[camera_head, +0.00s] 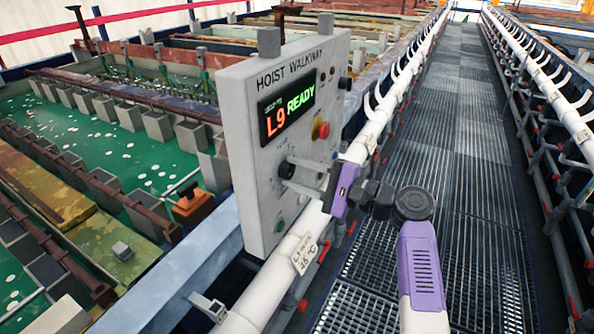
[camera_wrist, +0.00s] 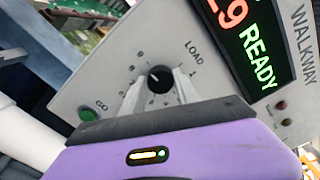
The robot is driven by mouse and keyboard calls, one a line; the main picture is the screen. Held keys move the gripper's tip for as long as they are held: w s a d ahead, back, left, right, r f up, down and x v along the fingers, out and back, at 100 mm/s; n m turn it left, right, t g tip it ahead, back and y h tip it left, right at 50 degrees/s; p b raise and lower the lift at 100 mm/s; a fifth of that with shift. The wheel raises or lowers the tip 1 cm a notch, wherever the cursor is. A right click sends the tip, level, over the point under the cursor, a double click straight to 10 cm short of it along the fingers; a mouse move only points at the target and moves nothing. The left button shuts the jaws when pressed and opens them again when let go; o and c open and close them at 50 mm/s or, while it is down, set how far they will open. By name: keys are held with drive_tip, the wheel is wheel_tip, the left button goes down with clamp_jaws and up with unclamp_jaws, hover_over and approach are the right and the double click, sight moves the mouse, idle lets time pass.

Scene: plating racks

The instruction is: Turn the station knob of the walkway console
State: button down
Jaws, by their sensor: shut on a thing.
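The walkway console is a grey upright box (camera_head: 262,215) lettered "HOIST WALKWAY". The black round station knob (camera_head: 285,169) sits low on its face, left of centre. In the wrist view the knob (camera_wrist: 159,80) has a small white mark towards its upper left and a ring of small printed figures, with "LOAD" at upper right. My gripper (camera_head: 292,178) reaches in from the right. Its two grey fingers (camera_wrist: 160,87) lie on either side of the knob, shut on it. Parts of the knob's sides are hidden by the fingers.
The console display (camera_head: 287,106) shows "L9 READY". A white pipe rail (camera_head: 372,130) runs behind my gripper. The grated walkway (camera_head: 450,150) is clear.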

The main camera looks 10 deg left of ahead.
drive_tip(key=shift+d+m, duration=0.1)
drive_tip(key=shift+m, duration=0.4)
drive_tip(key=c, duration=0.9)
unclamp_jaws()
drive_tip(key=b+v, duration=0.2)
drive_tip(key=v, duration=0.5)
drive_tip(key=shift+s+d, duration=0.1)
drive_tip(key=shift+d, duration=0.25)
